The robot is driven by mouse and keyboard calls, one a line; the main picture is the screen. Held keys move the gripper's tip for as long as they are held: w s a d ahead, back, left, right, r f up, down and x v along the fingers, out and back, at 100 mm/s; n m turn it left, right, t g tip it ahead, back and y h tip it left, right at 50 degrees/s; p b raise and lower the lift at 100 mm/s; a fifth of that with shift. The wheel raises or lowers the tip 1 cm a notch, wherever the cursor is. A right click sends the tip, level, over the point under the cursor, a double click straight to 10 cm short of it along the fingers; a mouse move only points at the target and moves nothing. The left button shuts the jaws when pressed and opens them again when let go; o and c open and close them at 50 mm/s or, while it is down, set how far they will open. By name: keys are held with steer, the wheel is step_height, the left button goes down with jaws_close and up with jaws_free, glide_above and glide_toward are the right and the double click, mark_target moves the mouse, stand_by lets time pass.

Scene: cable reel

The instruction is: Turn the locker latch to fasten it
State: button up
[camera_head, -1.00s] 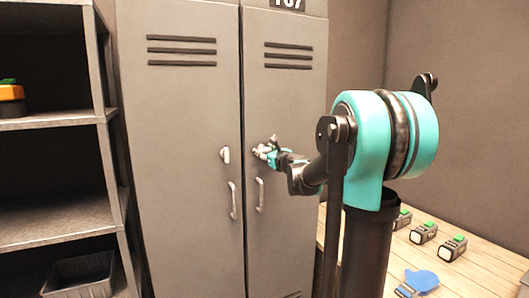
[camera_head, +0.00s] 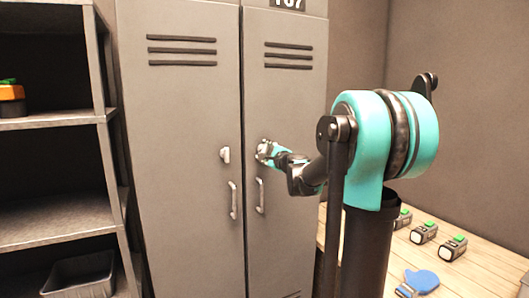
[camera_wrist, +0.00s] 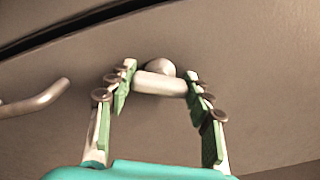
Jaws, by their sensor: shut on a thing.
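The grey locker (camera_head: 185,120) has two closed-looking doors. On the right door, my gripper (camera_head: 264,150) is at the locker latch, which it hides in the head view. In the wrist view, the latch (camera_wrist: 160,84) is a pale bar on a round knob. My gripper (camera_wrist: 161,88) has its green-padded fingers on both sides of the bar, shut on its two ends. The bar lies crosswise between the fingertips.
A similar latch (camera_head: 225,154) sits on the left door. Door handles (camera_head: 233,200) and (camera_head: 260,195) hang below. A shelf unit (camera_head: 60,120) stands at left, with a dark bin (camera_head: 80,278). A wooden table (camera_head: 480,265) at right holds several small devices and a blue mitt (camera_head: 420,282).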

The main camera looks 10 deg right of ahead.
steer(key=n, duration=0.5)
steer(key=shift+n, duration=0.3)
stand_by(0.4)
steer(key=o, duration=1.2)
steer(key=shift+c, duration=0.2)
steer(key=shift+s, duration=0.15)
steer(key=v, duration=1.1)
steer(key=shift+s, duration=0.35)
steer(key=shift+d+f, duration=0.1)
